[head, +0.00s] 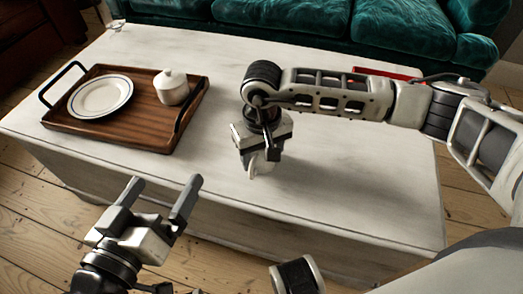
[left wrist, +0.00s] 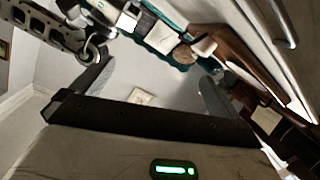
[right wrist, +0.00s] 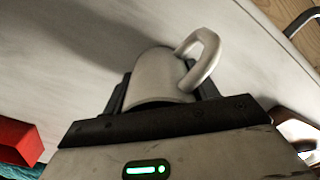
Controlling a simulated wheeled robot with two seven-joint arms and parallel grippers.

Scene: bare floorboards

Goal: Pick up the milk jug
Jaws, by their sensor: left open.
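The milk jug (right wrist: 160,76) is white with a loop handle. In the right wrist view it sits between the fingers of my right gripper (right wrist: 163,95), which flank it closely on both sides. My left gripper (head: 157,194) is open and empty, in front of the table's near edge.
A wooden tray (head: 127,133) with black handles holds a white plate (head: 100,96) and a lidded white pot (head: 172,87) at the table's left. A red object (right wrist: 18,140) lies at the back. A green sofa (head: 290,14) stands behind. The table's right front (head: 370,205) is clear.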

